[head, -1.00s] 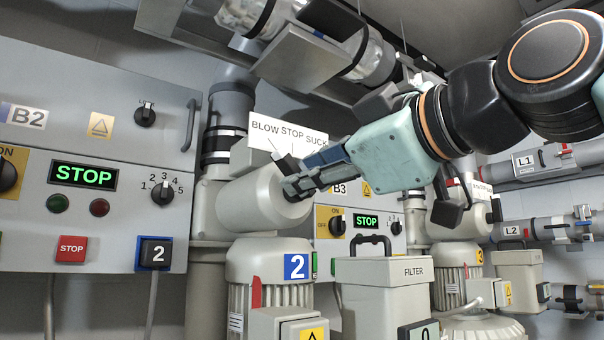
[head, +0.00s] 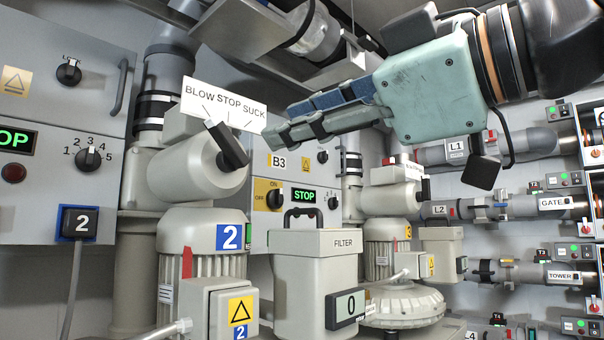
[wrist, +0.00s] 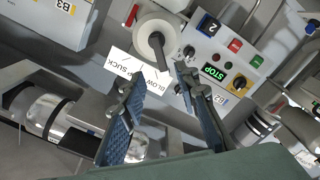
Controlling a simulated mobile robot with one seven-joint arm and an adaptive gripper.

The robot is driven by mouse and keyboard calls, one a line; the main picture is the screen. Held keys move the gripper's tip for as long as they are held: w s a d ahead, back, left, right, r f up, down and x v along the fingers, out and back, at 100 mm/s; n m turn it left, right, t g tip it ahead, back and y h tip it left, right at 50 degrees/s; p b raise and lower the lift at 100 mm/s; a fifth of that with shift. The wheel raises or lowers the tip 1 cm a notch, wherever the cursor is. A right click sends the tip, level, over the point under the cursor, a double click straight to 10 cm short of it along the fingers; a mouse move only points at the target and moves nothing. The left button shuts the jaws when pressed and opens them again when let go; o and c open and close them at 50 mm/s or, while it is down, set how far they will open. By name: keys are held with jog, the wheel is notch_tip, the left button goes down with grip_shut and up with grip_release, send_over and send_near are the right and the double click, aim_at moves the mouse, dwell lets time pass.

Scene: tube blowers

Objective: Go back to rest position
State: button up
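My gripper (head: 280,122) is in the upper middle of the head view, fingers pointing left. It is apart from the blower 2 valve (head: 190,172), to the right of its black lever (head: 227,145). The lever tilts up and to the left under the BLOW STOP SUCK sign (head: 222,98). In the wrist view my gripper (wrist: 159,78) shows two blue-padded fingers spread apart with nothing between them. The sign (wrist: 122,66) appears upside down there, beyond the fingertips.
A filter box (head: 316,280) and the blower 2 motor (head: 203,262) stand below my gripper. The B3 panel (head: 290,200) is behind it. Labelled pipes, such as L2 (head: 470,210), line the right wall. A large pipe (head: 320,35) and metal bracket (head: 255,35) hang above.

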jog(key=w+d+f+m+h+p, duration=0.1)
jog(key=w+f+m+h+p, duration=0.15)
jog(key=f, duration=0.45)
jog(key=w+d+f+m+g+h+p, duration=0.1)
jog(key=d+f+m+h, duration=0.2)
jog(key=f, duration=0.4)
jog(key=w+f+m+h+p, duration=0.2)
jog(key=f+m+h, duration=0.15)
jog(key=f, duration=0.45)
jog(key=s+d+f+m+g+h+p, duration=0.2)
jog(key=d+f+m, duration=0.3)
jog(key=f, duration=0.6)
jog(key=s+d+f+m+g+h+p, duration=0.2)
jog(key=s+d+f+m+g, duration=0.1)
jog(key=f, duration=0.8)
jog(key=s+d+m, duration=0.1)
jog(key=d+m, duration=0.1)
jog(key=d, duration=0.1)
jog(key=shift+s+d+f+h+p, duration=0.2)
jog(key=shift+s+d+h+p, duration=0.05)
jog(key=shift+s+h+p, duration=0.15)
